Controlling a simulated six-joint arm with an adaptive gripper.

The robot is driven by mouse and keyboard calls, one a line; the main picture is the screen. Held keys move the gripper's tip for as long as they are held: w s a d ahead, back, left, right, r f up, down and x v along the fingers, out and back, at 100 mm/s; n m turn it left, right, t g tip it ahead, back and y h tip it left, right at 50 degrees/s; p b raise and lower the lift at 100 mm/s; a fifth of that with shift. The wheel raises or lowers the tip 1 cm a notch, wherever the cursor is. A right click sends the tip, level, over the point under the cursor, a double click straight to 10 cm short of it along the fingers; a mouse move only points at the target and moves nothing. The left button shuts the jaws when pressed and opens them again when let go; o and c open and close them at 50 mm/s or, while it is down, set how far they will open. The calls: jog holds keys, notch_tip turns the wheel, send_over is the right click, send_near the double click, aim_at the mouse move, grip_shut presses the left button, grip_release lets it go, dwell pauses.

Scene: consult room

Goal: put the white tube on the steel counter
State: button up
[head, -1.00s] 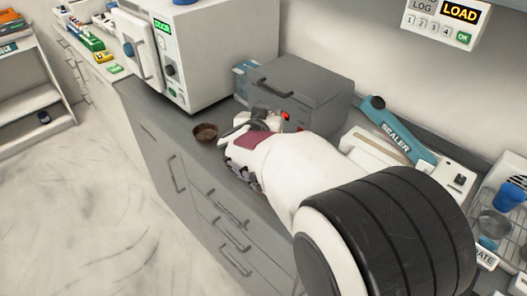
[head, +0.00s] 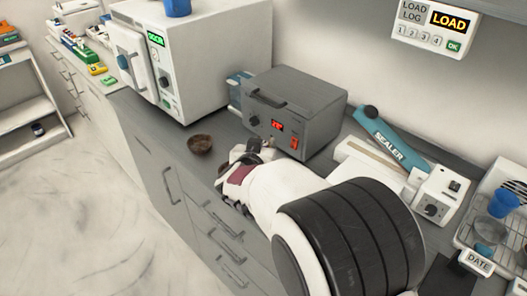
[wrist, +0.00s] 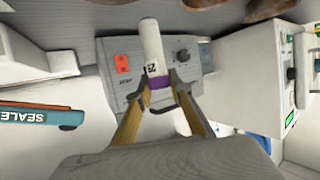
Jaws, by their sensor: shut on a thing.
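In the wrist view, my gripper (wrist: 160,82) is shut on the white tube (wrist: 152,42), which has a printed label and a purple band near the fingertips. The tube's far end sticks out past the fingers. In the head view, my gripper (head: 257,150) is over the grey steel counter (head: 222,132), just in front of the grey box. My arm hides much of it, and I cannot make out the tube there. I cannot tell whether the tube touches the counter.
A grey box with a red display (head: 310,110) stands behind my gripper. A small brown bowl (head: 200,144) sits to its left. A white steriliser (head: 200,60) is farther left. A blue sealer (head: 392,140) and wire tray (head: 470,238) lie right.

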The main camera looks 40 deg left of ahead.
jog(key=shift+f, duration=1.45)
jog(key=shift+f, duration=0.15)
jog(key=o, duration=1)
jog(key=shift+s+d+r, duration=0.2)
jog(key=shift+s+r, duration=0.15)
jog(key=shift+s, duration=0.05)
jog(key=v, duration=1.1)
